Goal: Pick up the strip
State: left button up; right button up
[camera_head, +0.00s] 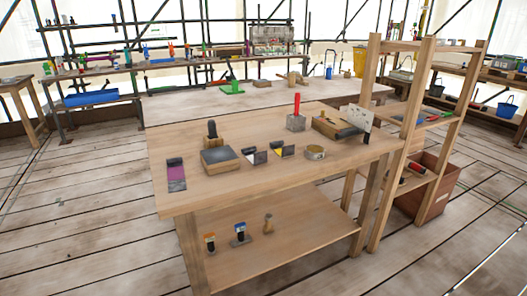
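Whether another small flat piece on the table also counts as a strip, I cannot tell. Neither of my grippers is in view.
Small black, yellow and white pieces (281,151), a round tin (315,153), a red-handled grey block (296,122) and a dark slab on wood (337,126) stand rightward. A wooden rack (428,120) stands at the right end. The table's front strip is clear.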

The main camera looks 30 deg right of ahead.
aim_at(277, 146)
jog(key=i+l+u, duration=0.2)
jog(key=l, duration=0.35)
jog(key=l+u, duration=0.25)
jog(key=l, duration=0.25)
jog(key=i+l+u, duration=0.2)
jog(key=l, duration=0.4)
jog(key=k+j, duration=0.05)
